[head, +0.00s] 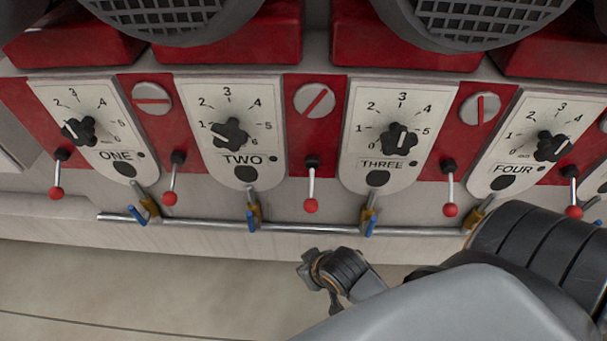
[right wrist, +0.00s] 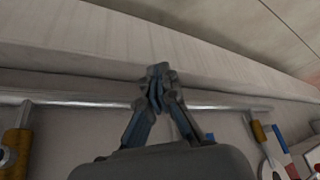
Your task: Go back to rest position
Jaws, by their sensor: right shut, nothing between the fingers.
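My right gripper (head: 322,276) is in the lower middle of the head view, in front of and below the metal pipe (head: 310,229) of the machine. In the right wrist view my right gripper (right wrist: 157,85) has its fingertips together and holds nothing. The pipe (right wrist: 80,101) passes behind the fingers there; I cannot tell whether they touch it. My right arm (head: 470,305) fills the lower right of the head view. My left gripper is not in view.
Panels ONE (head: 117,158), TWO (head: 236,130), THREE (head: 372,175) and FOUR (head: 500,140) carry black dials. Red-knobbed levers (head: 311,205) stick out between them. Valves with blue handles (head: 252,220) sit on the pipe. The floor (head: 130,290) at lower left is clear.

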